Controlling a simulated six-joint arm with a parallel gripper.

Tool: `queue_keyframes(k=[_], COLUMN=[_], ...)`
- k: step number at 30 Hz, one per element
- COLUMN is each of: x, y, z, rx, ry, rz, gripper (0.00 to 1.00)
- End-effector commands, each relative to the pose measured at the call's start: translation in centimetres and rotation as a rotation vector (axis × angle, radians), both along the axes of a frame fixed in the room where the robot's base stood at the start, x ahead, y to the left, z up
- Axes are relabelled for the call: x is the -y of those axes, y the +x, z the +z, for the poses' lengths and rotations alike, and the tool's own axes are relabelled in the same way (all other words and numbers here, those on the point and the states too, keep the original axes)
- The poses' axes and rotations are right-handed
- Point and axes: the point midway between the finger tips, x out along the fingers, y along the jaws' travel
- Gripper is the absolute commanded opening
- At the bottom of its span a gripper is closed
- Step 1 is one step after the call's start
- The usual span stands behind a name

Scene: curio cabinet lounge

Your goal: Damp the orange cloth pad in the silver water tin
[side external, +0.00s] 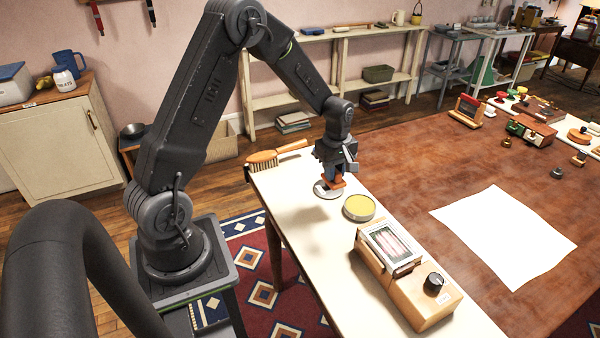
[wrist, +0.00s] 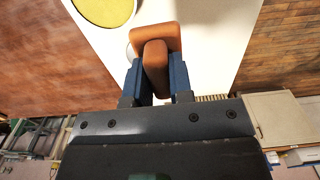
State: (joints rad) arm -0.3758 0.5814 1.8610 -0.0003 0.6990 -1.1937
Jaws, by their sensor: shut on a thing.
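My gripper (side external: 336,172) points down over the left part of the cream table and is shut on the orange cloth pad (side external: 336,183). In the wrist view the gripper (wrist: 155,82) has its two blue fingers on either side of the pad's handle, with the wider orange pad (wrist: 165,34) beyond them. The round silver tin (side external: 323,191) lies right under the pad, partly covered by it. Only a thin bit of its rim shows in the wrist view (wrist: 129,50). I cannot tell whether the pad touches the inside of the tin.
A round tin with a yellow top (side external: 359,207) stands close by on the right. A wooden box with a dial (side external: 415,290) fills the table's near end. A wooden brush (side external: 275,155) lies at the far edge. A white sheet (side external: 505,238) lies on the brown surface.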

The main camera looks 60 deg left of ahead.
Motion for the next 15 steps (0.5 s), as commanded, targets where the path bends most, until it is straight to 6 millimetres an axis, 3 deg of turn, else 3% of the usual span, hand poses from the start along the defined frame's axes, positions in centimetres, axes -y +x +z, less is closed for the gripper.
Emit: queue_keyframes(k=[1,6,15], x=[1.0,3.3,4.5], y=[1.7,5.4,6.9], z=[-0.3,-0.8,-1.7], rx=[0.0,-0.001,-0.003], ry=[0.0,0.0,-0.001], rz=[-0.007,-0.004,0.002], gripper=[0.02,0.02,0.02])
